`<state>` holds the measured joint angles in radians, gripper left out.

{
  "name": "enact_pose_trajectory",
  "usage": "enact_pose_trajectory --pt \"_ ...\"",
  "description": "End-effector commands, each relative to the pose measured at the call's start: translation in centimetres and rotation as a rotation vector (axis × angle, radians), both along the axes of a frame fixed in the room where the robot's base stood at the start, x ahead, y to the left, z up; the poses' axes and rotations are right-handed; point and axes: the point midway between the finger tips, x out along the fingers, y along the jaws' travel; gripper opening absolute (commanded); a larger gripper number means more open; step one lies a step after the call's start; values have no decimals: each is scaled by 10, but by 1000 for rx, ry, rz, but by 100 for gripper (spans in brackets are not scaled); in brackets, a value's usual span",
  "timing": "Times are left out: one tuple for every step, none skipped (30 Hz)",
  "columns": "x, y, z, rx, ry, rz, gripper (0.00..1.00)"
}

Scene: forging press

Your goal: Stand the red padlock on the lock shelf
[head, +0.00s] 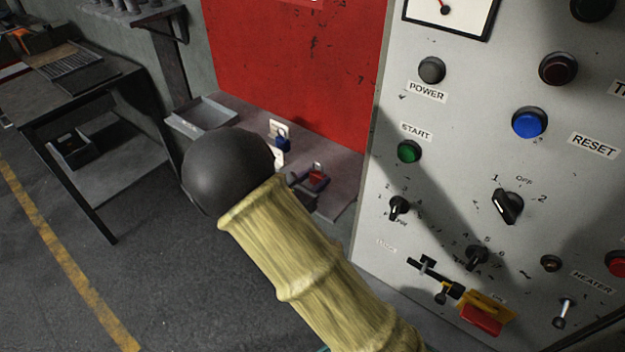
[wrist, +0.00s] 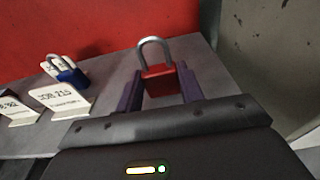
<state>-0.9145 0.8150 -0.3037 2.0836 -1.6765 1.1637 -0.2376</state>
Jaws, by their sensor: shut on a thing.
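The red padlock (wrist: 160,82) is upright between the two fingers of my gripper (wrist: 162,86) in the wrist view, its steel shackle pointing up. My gripper is shut on its red body. In the head view the red padlock (head: 317,178) shows small beyond my arm, and the gripper is mostly hidden by the arm's dark round end and yellow sleeve. The lock shelf (head: 345,172) is a grey ledge below the red panel. The padlock is over or on its right part; whether its base touches the shelf I cannot tell.
A blue padlock (wrist: 68,72) stands by white job cards (wrist: 60,97) left of my gripper. A grey tray (head: 203,114) sits at the shelf's left end. The control panel (head: 450,180) rises close on the right. Bare shelf (wrist: 210,72) shows right of the red padlock.

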Motion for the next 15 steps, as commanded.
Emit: enact_pose_trajectory --pt "0 0 -3 -1 0 0 13" --pt "0 0 -3 -1 -1 0 13" --pt "0 0 -4 0 -1 0 13" --pt "0 0 -3 0 -1 0 13" --pt "0 0 -3 0 -1 0 13" --pt "0 0 -3 0 -1 0 13" --pt "0 0 -3 0 -1 1 13" --pt "0 0 -3 0 -1 1 13" --pt "0 0 -4 0 -1 1 13" --pt "0 0 -5 1 -1 1 13" --pt "0 0 -6 0 0 1 13" --pt "0 0 -7 0 0 1 13" --pt "0 1 -8 1 -1 1 13" --pt "0 1 -8 1 -1 2 40" --pt "0 1 -7 1 -1 2 47"
